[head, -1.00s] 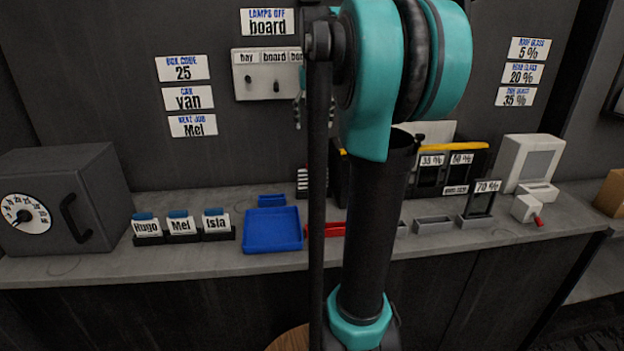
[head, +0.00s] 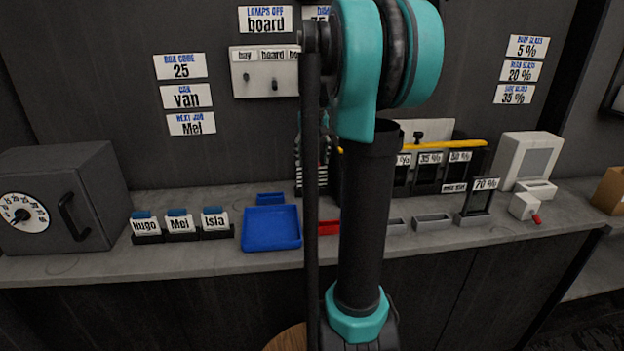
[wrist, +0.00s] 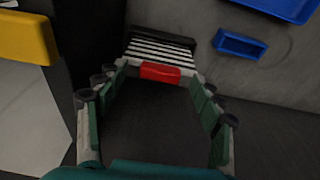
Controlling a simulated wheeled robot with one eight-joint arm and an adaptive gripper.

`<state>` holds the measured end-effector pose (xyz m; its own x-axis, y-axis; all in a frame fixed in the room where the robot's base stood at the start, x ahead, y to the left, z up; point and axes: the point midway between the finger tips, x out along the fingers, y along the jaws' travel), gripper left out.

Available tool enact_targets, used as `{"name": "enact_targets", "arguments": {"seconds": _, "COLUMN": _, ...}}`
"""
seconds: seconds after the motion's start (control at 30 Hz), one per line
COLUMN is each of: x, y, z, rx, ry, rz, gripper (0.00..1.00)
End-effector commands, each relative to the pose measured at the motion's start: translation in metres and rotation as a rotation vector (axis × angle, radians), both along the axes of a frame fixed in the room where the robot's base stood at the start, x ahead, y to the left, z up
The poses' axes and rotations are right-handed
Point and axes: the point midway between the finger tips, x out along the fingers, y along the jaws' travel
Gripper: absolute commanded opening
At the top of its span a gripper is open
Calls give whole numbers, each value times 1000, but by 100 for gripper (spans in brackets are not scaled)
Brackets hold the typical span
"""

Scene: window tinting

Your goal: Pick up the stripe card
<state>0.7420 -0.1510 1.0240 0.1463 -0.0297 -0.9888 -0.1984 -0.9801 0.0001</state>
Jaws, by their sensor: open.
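The stripe card (wrist: 160,50) has black and white bands with a red block at its near edge in the wrist view. My gripper (wrist: 158,82) is open, with one finger on each side and the card just ahead of the fingertips. The red block lies between or just beyond the tips; I cannot tell whether anything touches. In the head view my arm hides most of this spot. Only part of my gripper (head: 298,150) shows left of the dark arm link, in front of the striped area.
A blue tray (head: 271,228) and a small blue holder (head: 270,198) sit to the left on the grey counter. A red tray (head: 329,227) is partly behind my arm. A rack with a yellow bar (head: 450,144) stands close on the right. Name cards (head: 181,224) stand farther left.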

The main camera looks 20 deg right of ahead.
Motion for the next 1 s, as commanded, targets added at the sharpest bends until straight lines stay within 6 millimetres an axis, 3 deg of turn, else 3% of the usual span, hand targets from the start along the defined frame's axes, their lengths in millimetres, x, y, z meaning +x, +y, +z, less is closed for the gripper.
{"name": "enact_targets", "arguments": {"seconds": 0.33, "x": 1, "y": 0, "z": -8, "rx": 0, "ry": 0, "rz": 0, "gripper": 66}}
{"name": "enact_targets", "arguments": {"seconds": 0.7, "x": 1, "y": 0, "z": -7, "rx": 0, "ry": 0, "rz": 0, "gripper": 20}}
{"name": "enact_targets", "arguments": {"seconds": 1.0, "x": 0, "y": 0, "z": -6, "rx": 0, "ry": 0, "rz": 0, "gripper": 18}}
